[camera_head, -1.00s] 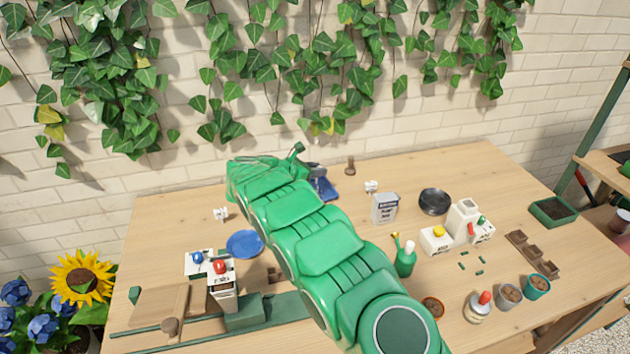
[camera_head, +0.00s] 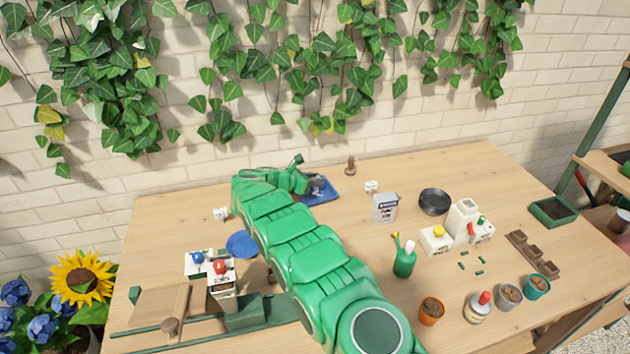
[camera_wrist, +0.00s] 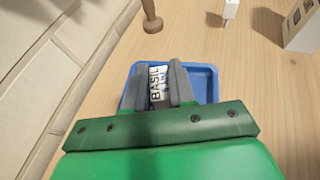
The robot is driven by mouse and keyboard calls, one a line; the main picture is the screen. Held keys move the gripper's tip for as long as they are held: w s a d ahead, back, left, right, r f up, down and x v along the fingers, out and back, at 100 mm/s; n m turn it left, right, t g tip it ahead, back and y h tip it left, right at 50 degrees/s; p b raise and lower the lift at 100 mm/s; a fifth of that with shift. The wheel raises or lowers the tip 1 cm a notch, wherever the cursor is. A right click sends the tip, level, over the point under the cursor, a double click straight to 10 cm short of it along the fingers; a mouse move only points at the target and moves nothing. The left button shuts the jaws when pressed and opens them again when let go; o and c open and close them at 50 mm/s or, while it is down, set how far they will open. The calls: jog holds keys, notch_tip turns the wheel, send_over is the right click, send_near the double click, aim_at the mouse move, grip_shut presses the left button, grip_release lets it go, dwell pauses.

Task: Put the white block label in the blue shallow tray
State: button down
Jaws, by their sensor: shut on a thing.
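The white block label (camera_wrist: 157,84), with dark lettering that reads "BASIL", is held between the two grey fingers of my gripper (camera_wrist: 161,78) in the wrist view. The blue shallow tray (camera_wrist: 206,82) lies behind and around the label in that view, so the label is over the tray. I cannot tell whether it touches the tray floor. In the head view the tray (camera_head: 322,192) is at the back of the table, and my gripper (camera_head: 313,184) is above it. My arm hides the tray's left part, and the label cannot be made out there.
A wooden knobbed tool (camera_head: 350,165) stands behind the tray. A small white label block (camera_head: 371,186) and a grey-white box (camera_head: 384,208) stand to its right. A round blue dish (camera_head: 242,245) lies left of my arm. The table between the box and tray is clear.

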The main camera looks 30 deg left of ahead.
jog(key=shift+f, duration=0.3)
jog(key=c, duration=0.9)
grip_release()
jog(key=shift+c, duration=0.2)
jog(key=shift+r, duration=0.1)
jog(key=shift+s+r, duration=0.1)
jog(key=shift+r, duration=0.05)
jog(key=v, duration=1.1)
jog(key=shift+s+a, duration=0.2)
jog(key=shift+s, duration=0.1)
